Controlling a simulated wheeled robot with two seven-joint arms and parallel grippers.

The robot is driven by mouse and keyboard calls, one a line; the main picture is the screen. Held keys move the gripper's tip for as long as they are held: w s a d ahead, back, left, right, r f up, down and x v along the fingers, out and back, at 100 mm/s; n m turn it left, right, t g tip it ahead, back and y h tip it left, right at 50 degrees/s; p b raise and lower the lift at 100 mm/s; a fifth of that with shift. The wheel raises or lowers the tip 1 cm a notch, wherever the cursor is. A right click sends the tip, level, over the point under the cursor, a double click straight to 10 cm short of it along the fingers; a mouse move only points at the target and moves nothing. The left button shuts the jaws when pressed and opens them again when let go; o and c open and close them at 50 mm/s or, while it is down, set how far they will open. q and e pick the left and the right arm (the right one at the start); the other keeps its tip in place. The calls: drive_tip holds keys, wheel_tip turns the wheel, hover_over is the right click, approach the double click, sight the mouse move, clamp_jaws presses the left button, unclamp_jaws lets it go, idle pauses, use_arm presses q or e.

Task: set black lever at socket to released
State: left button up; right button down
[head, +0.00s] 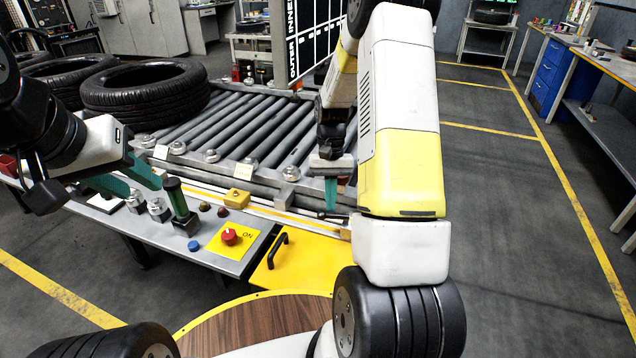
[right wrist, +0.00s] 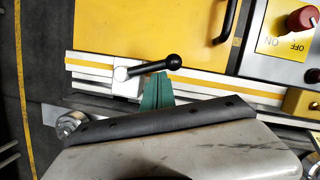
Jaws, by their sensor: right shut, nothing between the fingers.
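The black lever (right wrist: 150,68) with a round ball knob shows in the right wrist view. It pivots on a pale block, the socket (right wrist: 124,80), on the rail below the yellow panel, and points right and slightly up in that picture. My right gripper (right wrist: 155,92) has its green fingers together, close to the lever's ball end; whether they touch cannot be told. In the head view the right gripper (head: 331,195) points down at the rail by the conveyor's near edge, and the arm hides part of that area. My left gripper (head: 125,178) is open, with fingers apart above the control desk.
A yellow panel (head: 300,268) has a black handle. Open floor lies right.

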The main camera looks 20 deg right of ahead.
drive_tip(key=s+n, duration=0.1)
drive_tip(key=n, duration=0.1)
drive_tip(key=s+a+n+h, duration=0.1)
drive_tip(key=n, duration=0.1)
drive_tip(key=shift+s+a+n, duration=0.15)
drive_tip(key=shift+s+n, duration=0.05)
drive_tip(key=shift+n, duration=0.1)
drive_tip(key=shift+s+n+h, duration=0.45)
drive_tip(key=shift+s+n, duration=0.3)
drive_tip(key=shift+n, duration=0.55)
drive_tip(key=shift+s+n+h, duration=0.45)
drive_tip(key=shift+s+n, duration=0.3)
drive_tip(key=shift+n, duration=0.55)
